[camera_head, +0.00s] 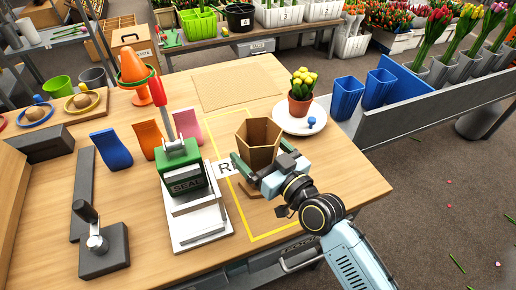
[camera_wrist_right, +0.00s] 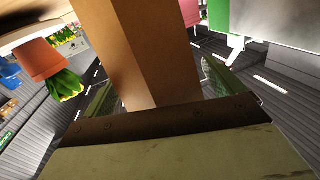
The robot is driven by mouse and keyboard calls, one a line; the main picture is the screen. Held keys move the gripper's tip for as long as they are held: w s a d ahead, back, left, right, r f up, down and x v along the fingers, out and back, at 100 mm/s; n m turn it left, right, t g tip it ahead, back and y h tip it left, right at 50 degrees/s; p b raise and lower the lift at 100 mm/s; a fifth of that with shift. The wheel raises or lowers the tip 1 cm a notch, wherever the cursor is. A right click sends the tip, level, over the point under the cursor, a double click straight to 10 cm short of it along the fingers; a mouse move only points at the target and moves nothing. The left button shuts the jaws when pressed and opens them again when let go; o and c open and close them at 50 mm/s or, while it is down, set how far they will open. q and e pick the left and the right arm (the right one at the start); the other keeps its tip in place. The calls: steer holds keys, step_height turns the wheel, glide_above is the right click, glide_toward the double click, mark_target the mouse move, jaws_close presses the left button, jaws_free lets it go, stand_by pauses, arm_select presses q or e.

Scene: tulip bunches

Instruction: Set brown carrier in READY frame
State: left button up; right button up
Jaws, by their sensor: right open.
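The brown carrier (camera_head: 259,140) is an open-topped, six-sided cardboard holder. It looks upright over the yellow READY frame (camera_head: 275,235), and its lower part shows beneath my gripper. I cannot tell whether its base rests flat on the table. The frame's READY label is mostly hidden behind the carrier and gripper. My right gripper (camera_head: 256,172) is open, with its green fingers on either side of the carrier. In the right wrist view the carrier (camera_wrist_right: 150,50) rises between the two fingers. My left gripper is not in view.
A green SEAL device (camera_head: 183,170) on a white base stands left of the frame. A potted yellow plant (camera_head: 301,92) sits on a white plate (camera_head: 318,127) behind right. Blue cups (camera_head: 347,97) stand right.

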steer(key=v, duration=1.1)
steer(key=shift+s+d+p, duration=0.15)
steer(key=shift+p, duration=0.15)
